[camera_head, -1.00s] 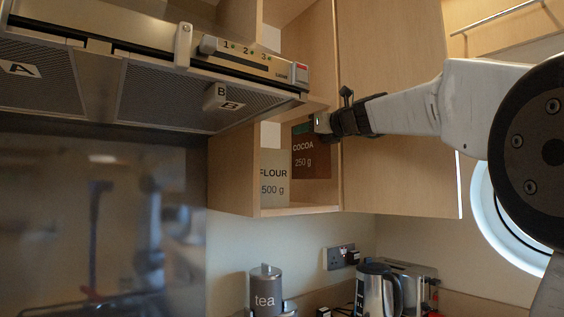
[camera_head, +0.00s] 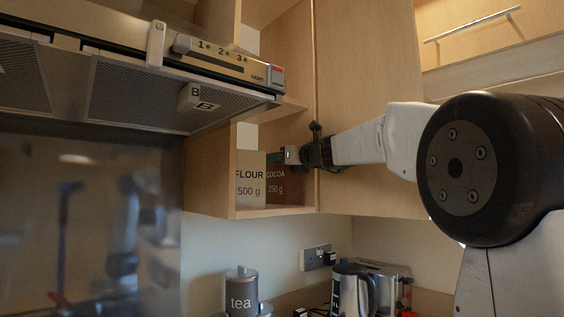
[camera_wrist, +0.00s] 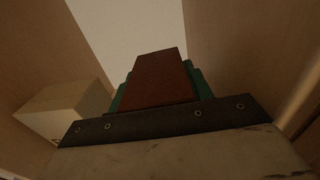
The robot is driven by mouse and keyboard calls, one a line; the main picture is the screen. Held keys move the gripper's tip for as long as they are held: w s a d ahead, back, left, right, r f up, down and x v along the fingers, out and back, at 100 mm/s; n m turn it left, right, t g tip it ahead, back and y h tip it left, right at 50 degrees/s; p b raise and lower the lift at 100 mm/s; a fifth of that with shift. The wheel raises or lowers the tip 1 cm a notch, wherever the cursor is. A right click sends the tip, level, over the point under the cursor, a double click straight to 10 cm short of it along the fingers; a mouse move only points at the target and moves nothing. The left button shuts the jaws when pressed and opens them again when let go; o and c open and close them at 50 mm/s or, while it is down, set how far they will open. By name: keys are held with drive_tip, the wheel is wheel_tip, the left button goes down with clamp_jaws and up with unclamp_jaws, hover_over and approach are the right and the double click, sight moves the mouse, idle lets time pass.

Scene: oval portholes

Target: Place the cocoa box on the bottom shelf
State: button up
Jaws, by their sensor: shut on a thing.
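The brown cocoa box (camera_head: 283,186) is inside the bottom compartment of the wall cupboard, just right of the pale flour box (camera_head: 250,190), which partly overlaps it in the head view. My gripper (camera_head: 281,157) reaches in from the right and is shut on the cocoa box near its top. In the wrist view the cocoa box (camera_wrist: 157,78) sits between green finger pads, and the flour box (camera_wrist: 65,108) is close on the left. The bottom shelf (camera_head: 270,211) shows as a light wooden board at the compartment's base. I cannot tell whether the cocoa box touches it.
The open cupboard door (camera_head: 365,130) stands right of the compartment, close to my arm. The cooker hood (camera_head: 150,80) is at the left. A tea tin (camera_head: 241,298), a kettle (camera_head: 352,290) and a toaster (camera_head: 385,272) stand below on the counter.

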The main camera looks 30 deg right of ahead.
drive_tip(key=shift+w+f, duration=0.1)
drive_tip(key=shift+f, duration=0.05)
drive_tip(key=o, duration=1.5)
drive_tip(key=shift+f, duration=0.15)
drive_tip(key=shift+o, duration=0.2)
drive_tip(key=s+d, duration=0.2)
drive_tip(key=s, duration=0.9)
drive_tip(key=shift+s+d, duration=0.2)
drive_tip(key=shift+s, duration=0.2)
